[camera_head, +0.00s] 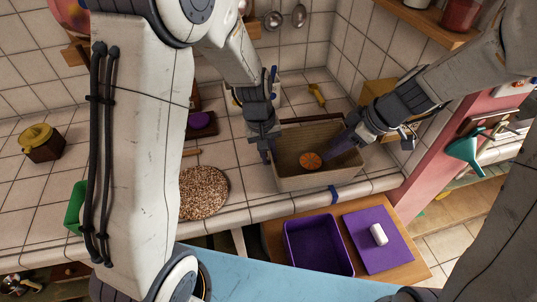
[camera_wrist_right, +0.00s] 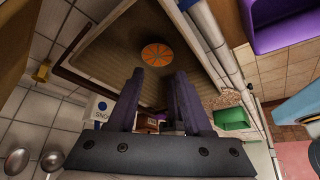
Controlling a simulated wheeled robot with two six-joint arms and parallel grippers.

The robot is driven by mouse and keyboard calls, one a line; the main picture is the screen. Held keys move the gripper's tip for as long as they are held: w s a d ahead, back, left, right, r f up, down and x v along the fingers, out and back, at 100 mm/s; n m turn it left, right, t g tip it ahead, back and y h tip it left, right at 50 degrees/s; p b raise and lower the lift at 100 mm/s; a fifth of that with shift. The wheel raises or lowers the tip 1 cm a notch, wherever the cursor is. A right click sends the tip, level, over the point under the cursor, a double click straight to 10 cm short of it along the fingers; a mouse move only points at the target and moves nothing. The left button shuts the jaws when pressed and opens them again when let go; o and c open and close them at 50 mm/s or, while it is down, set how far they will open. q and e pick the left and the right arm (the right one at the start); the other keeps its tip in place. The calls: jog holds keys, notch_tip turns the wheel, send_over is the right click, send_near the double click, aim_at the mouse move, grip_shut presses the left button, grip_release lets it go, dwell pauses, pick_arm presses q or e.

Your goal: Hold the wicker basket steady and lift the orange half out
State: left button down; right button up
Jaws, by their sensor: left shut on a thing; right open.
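The wicker basket (camera_head: 314,183) stands upright on the tiled counter in the head view; its inside fills much of the right wrist view (camera_wrist_right: 95,62). The orange half (camera_head: 310,161) lies in the basket, cut face up, and shows past my fingertips in the right wrist view (camera_wrist_right: 158,54). My left gripper (camera_head: 267,154) is shut on the basket's left rim. My right gripper (camera_head: 338,148) is open at the basket's right side, its fingers pointing inward toward the orange half. In the right wrist view its fingers (camera_wrist_right: 161,76) are apart and empty, short of the orange half.
A round speckled mat (camera_head: 204,193) lies left of the basket. A yellow-handled tool (camera_head: 317,94) lies behind the basket.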

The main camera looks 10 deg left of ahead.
dwell(0.5)
jog(key=o, duration=0.5)
jog(key=shift+a, duration=0.1)
jog(key=o, duration=0.3)
jog(key=shift+s+a+r+n, duration=0.1)
jog(key=shift+a+n, duration=0.15)
jog(key=shift+n, duration=0.25)
jog(key=n+h, duration=0.6)
jog(key=n, duration=1.1)
send_near(311, 161)
jog(key=f, duration=0.2)
jog(key=w+f, duration=0.1)
jog(key=f, duration=0.5)
jog(key=shift+w+d+f, duration=0.2)
